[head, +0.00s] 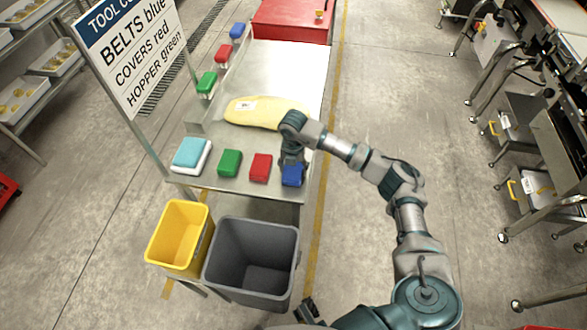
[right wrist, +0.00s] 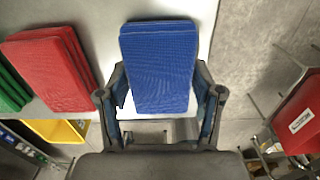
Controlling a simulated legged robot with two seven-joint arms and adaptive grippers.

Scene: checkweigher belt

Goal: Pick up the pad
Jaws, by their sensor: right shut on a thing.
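A blue pad (head: 293,175) is at the near right corner of the steel table. My right gripper (head: 291,160) is over it from above, shut on it. In the right wrist view the blue pad (right wrist: 160,68) sits between the two fingers of my right gripper (right wrist: 160,108), one at each side. I cannot tell whether it is clear of the table. A red pad (head: 260,167) and a green pad (head: 230,162) lie to its left in a row; the red pad (right wrist: 50,68) also shows in the wrist view.
The steel table (head: 293,70) also holds a yellow cloth-like bag (head: 258,112), a light-blue and white stack (head: 190,154) and brushes along its left side. A yellow bin (head: 180,235) and a grey bin (head: 250,258) stand before it. A sign (head: 130,50) rises at left.

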